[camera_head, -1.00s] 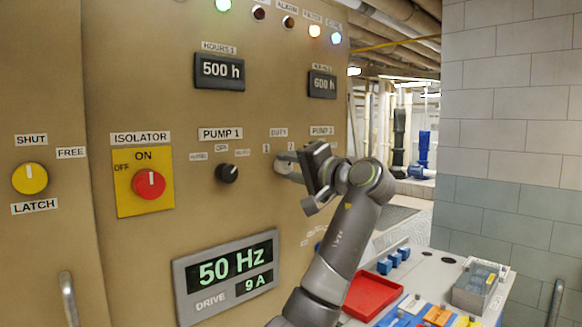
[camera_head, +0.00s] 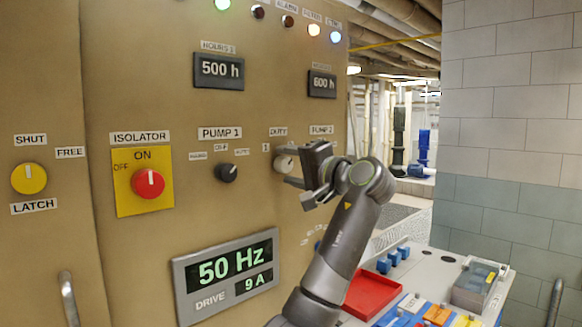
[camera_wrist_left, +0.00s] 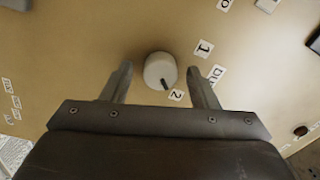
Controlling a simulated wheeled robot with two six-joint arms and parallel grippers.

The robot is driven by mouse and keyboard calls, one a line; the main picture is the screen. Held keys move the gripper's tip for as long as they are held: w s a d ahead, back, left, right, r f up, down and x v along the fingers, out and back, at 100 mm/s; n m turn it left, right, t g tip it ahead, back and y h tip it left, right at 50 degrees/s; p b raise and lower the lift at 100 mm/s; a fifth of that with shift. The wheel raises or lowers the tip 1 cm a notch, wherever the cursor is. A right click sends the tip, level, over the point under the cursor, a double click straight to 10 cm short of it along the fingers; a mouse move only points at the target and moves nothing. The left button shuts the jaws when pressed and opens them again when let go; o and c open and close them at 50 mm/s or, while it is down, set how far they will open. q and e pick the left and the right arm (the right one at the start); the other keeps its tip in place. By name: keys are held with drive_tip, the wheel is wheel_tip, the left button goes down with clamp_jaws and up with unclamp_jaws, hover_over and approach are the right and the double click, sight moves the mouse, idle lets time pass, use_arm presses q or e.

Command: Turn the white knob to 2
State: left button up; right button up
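The white knob (camera_head: 283,163) is on the tan panel under the DUTY label (camera_head: 278,132), left of the PUMP 2 label (camera_head: 321,130). In the left wrist view the knob (camera_wrist_left: 160,69) shows between the two fingers, and its dark pointer mark points toward the "2" label (camera_wrist_left: 176,95). The "1" label (camera_wrist_left: 204,48) lies farther round. My left gripper (camera_head: 288,167) is open in front of the panel, with one finger on each side of the knob and gaps visible on both sides. It hides the "2" label in the head view. My right gripper is not in view.
A black knob (camera_head: 227,173) sits under PUMP 1, left of the white knob. A red isolator knob (camera_head: 148,183) is farther left. The drive display (camera_head: 226,276) is below. A bench with a red tray (camera_head: 373,296) and a clear-lidded box (camera_head: 476,283) stands at lower right.

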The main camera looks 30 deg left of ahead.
use_arm(q)
drive_tip(key=shift+s+d+f, duration=0.1)
drive_tip(key=shift+d, duration=0.2)
drive_tip(key=b+v, duration=0.5)
drive_tip(key=v, duration=1.1)
drive_tip(key=shift+s+d+b, duration=0.2)
drive_tip(key=shift+d+b, duration=0.15)
drive_tip(key=shift+d, duration=0.05)
